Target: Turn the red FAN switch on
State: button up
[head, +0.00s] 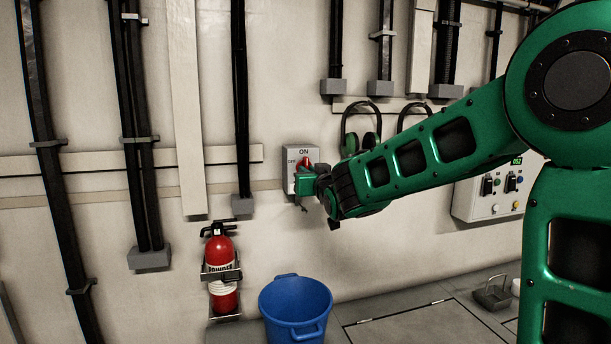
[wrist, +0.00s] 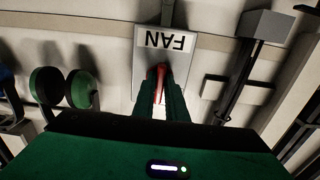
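The red FAN switch (head: 306,161) is on a grey wall box (head: 292,153) with ON printed at the top and OFF at the left. In the wrist view the box plate (wrist: 190,68) appears upside down with the word FAN, and the red switch handle (wrist: 160,72) sits between my fingers. My gripper (wrist: 161,88) reaches the switch, its two green fingers close on either side of the handle. In the head view my gripper (head: 305,182) covers the lower part of the box, so the handle's exact angle is hard to tell.
Green ear defenders (head: 361,140) hang right of the switch. A control panel (head: 490,195) is further right, partly behind my arm. A red fire extinguisher (head: 222,268) and a blue bucket (head: 294,303) are below. Conduits run down the wall on the left.

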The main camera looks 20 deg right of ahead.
jog(key=o, duration=0.3)
jog(key=shift+f, duration=0.15)
jog(key=s, duration=1)
jog(key=shift+s, duration=0.3)
